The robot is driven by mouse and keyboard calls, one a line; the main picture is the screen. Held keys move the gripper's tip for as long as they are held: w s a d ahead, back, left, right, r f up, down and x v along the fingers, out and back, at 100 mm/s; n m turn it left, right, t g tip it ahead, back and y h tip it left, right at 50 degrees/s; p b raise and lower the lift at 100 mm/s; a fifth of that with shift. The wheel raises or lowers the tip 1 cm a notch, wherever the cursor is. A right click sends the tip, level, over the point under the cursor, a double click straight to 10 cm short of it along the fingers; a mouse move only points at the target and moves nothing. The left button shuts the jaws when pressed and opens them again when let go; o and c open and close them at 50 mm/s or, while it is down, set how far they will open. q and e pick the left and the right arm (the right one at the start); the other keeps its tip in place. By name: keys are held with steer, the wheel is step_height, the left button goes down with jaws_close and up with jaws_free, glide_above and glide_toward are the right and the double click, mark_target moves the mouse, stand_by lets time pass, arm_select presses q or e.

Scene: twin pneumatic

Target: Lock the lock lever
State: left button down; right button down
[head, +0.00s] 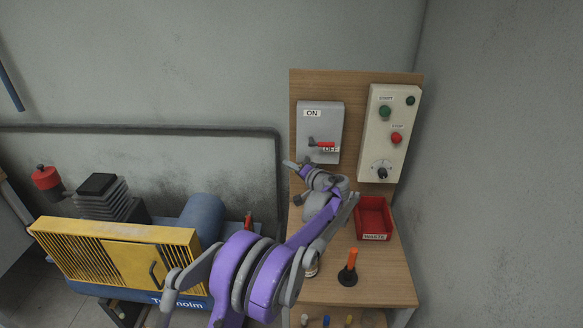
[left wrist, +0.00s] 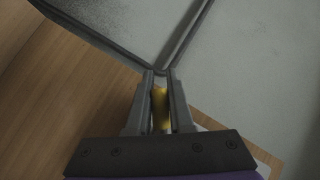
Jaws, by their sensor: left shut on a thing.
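My left gripper (head: 289,164) is at the left edge of the wooden back board, just below the grey switch box (head: 319,122). In the left wrist view its fingers (left wrist: 160,100) are shut on a narrow yellow piece (left wrist: 160,108). Most of this piece is hidden between the fingers, and I cannot tell whether it is the lock lever. The switch box carries ON and OFF labels. Its red-handled lever (head: 324,144) lies roughly level by the OFF label, a little above and right of the gripper, apart from it. My right gripper is in neither view.
The control panel (head: 390,132) with green and red buttons and a dark knob is at the right. A red WASTE bin (head: 374,218) and an orange-handled tool (head: 349,267) stand on the bench. A yellow-fronted compressor (head: 115,262) is at the left. My arm covers the bench's left part.

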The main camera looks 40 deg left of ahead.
arm_select(q)
steer(key=shift+a+r+m+y, duration=0.1)
steer(key=shift+r+m+y, duration=0.2)
steer(key=shift+y, duration=0.1)
steer(key=c, duration=0.8)
jaws_free()
steer(key=b+v, duration=0.1)
steer(key=v, duration=1)
steer(key=shift+a, duration=0.1)
steer(key=s+d+f+h, duration=0.5)
steer(key=s+d, duration=0.1)
steer(key=s, duration=0.5)
steer(key=s+d+f+m+h, duration=0.1)
steer(key=s+d+f+h, duration=0.4)
steer(key=s, duration=0.6)
steer(key=s+d+f+m+h, duration=0.1)
steer(key=s+d+f+h, duration=0.3)
steer(key=s+d, duration=0.5)
steer(key=shift+s+d+f+h, duration=0.1)
steer(key=shift+s+f+h, duration=0.15)
steer(key=shift+s, duration=0.55)
steer(key=shift+s+f+h, duration=0.15)
steer(key=shift+s+h, duration=0.2)
steer(key=shift+s, duration=0.4)
